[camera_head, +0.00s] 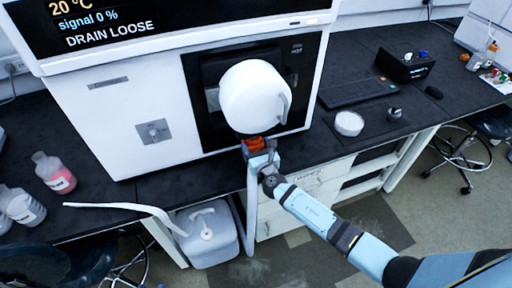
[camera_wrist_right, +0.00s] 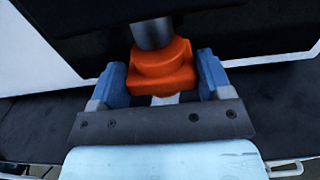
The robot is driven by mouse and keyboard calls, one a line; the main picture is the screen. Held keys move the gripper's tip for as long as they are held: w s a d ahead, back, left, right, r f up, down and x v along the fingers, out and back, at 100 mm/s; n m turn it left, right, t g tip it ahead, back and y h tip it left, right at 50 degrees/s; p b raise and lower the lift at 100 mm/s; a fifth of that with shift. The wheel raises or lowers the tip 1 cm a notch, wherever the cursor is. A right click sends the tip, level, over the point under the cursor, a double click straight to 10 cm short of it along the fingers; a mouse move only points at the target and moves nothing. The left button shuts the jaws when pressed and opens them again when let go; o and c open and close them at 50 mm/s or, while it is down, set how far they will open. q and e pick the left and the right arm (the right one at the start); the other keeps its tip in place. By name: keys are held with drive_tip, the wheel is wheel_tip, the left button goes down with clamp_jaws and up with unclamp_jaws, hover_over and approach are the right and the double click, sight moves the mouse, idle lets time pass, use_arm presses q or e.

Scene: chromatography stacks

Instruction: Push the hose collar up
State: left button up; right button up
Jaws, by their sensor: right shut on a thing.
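The orange hose collar (camera_head: 255,145) sits under the white round housing (camera_head: 254,95) on the front of the instrument. In the right wrist view the collar (camera_wrist_right: 163,66) is between my two blue fingers, below a dark grey pipe stub (camera_wrist_right: 153,33). My right gripper (camera_head: 262,156) is shut on the collar from the front; it also shows in the right wrist view (camera_wrist_right: 162,78). A pale grey hose (camera_head: 251,200) hangs below the collar past the bench edge. My fingers hide the collar's sides. My left gripper is not in view.
The instrument screen (camera_head: 100,22) reads "DRAIN LOOSE", signal 0 %. A white jug (camera_head: 208,238) stands below the bench, with a white tube (camera_head: 120,207) above it. Bottles (camera_head: 55,175) stand at left.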

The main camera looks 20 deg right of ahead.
wheel_tip(320, 180, up, 3)
drive_tip(key=shift+f+p, duration=0.1)
drive_tip(key=shift+p, duration=0.55)
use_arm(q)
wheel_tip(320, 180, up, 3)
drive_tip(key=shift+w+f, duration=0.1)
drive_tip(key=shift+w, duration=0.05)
use_arm(e)
drive_tip(key=shift+w+f, duration=0.1)
drive_tip(key=o, duration=1.3)
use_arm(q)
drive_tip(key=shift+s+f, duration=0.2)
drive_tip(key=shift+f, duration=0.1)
